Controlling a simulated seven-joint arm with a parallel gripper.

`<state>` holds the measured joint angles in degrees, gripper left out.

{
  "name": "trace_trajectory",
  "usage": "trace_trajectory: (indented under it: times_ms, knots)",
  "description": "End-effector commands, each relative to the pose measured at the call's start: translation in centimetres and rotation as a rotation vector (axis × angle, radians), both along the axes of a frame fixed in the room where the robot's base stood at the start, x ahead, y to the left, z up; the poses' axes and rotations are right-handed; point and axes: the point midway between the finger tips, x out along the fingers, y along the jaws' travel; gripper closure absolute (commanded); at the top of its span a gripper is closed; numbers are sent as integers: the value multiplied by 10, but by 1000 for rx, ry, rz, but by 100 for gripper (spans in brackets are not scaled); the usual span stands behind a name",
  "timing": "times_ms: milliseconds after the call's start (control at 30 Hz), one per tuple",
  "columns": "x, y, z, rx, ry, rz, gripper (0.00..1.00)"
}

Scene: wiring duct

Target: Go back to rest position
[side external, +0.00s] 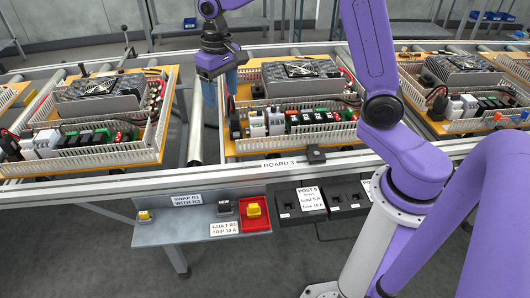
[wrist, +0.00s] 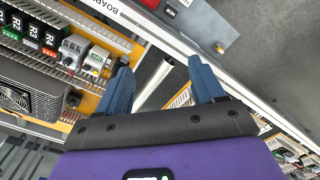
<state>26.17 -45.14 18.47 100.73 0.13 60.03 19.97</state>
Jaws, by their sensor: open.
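My gripper (side external: 229,84) hangs over the left edge of the middle board (side external: 228,149), above the gap between it and the left board. In the wrist view its two blue fingers (wrist: 163,78) stand apart with nothing between them. The middle board carries a grey fan unit (side external: 300,78), a row of modules and white slotted ducts. In the wrist view, modules labelled R2, R3 and R4 (wrist: 32,34) sit beside the fan unit. A yellow part (side external: 254,210) sits in a red tray (side external: 253,225) on the front shelf. A smaller yellow part (side external: 145,215) sits at the shelf's left.
A similar board (side external: 85,160) lies to the left and another (side external: 465,115) to the right on the conveyor. A rail (side external: 120,184) runs along the front. Black holders (side external: 335,200) stand right of the red tray. A roller (side external: 195,125) shows in the gap between boards.

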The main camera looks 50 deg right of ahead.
Motion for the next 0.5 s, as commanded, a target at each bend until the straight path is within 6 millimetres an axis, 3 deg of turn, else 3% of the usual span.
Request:
trace_trajectory:
  times_ms: [200, 500]
  knots:
    - [-73, 27, 8, 1, -6, 265, 32]
    - [-177, 33, 9, 2, -12, 623, 32]
